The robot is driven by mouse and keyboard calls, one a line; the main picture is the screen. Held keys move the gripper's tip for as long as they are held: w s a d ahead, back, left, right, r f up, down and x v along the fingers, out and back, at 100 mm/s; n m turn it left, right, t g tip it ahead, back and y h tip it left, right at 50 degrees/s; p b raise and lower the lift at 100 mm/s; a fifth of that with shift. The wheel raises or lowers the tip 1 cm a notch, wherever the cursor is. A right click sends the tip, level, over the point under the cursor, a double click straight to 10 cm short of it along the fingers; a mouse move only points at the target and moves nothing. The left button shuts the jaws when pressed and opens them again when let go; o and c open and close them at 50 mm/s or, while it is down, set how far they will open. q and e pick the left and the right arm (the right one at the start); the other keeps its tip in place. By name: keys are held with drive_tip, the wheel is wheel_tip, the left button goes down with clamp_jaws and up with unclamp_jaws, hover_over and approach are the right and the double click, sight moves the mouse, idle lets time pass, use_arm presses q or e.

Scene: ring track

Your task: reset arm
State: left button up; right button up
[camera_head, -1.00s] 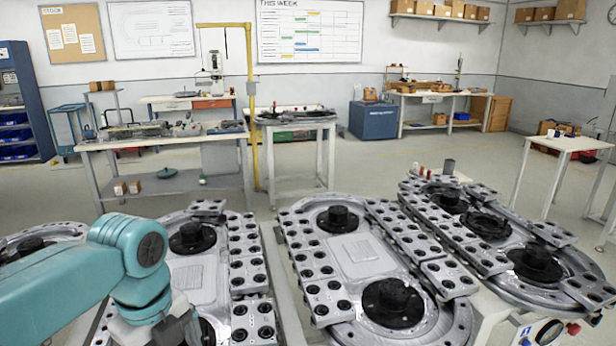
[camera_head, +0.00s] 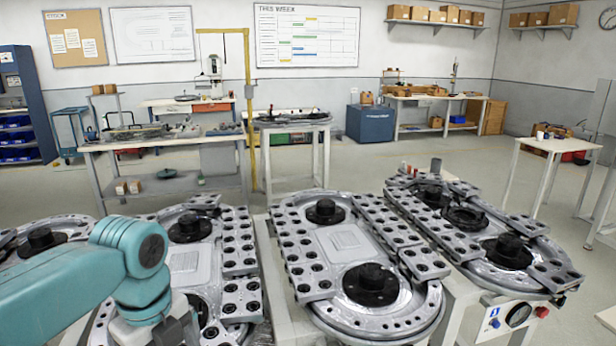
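My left arm, teal with grey joints, comes in from the lower left and bends down at its elbow in front of the left ring track. Its gripper is below the picture edge and out of view. My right arm and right gripper do not show. The left ring track (camera_head: 198,262) is partly hidden by my arm. The middle ring track (camera_head: 345,238) stands clear, with black hubs at both ends and rows of drilled carriage blocks. The right ring track (camera_head: 480,222) shows similar blocks and hubs.
A control panel with a red button (camera_head: 542,312) is at the lower right. Behind the tracks stand a cluttered workbench (camera_head: 165,143), a yellow post (camera_head: 250,110) and a small table (camera_head: 290,123). A white table (camera_head: 556,146) stands at right. Open floor lies between.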

use_arm(q)
drive_tip(key=s+d+f+n+h, duration=0.15)
drive_tip(key=f+n, duration=0.25)
drive_tip(key=f, duration=0.5)
drive_tip(key=d+f+n, duration=0.3)
drive_tip(key=f, duration=0.5)
drive_tip(key=d+f+n+h, duration=0.1)
drive_tip(key=d+f+n, duration=0.25)
drive_tip(key=f, duration=0.55)
drive_tip(key=s+d+f+n+h, duration=0.1)
drive_tip(key=s+f+n, duration=1.3)
drive_tip(key=n, duration=0.1)
drive_tip(key=shift+d+f+n, duration=0.25)
drive_tip(key=shift+n, duration=0.1)
drive_tip(key=shift+s+h, duration=0.1)
drive_tip(key=shift+h, duration=0.15)
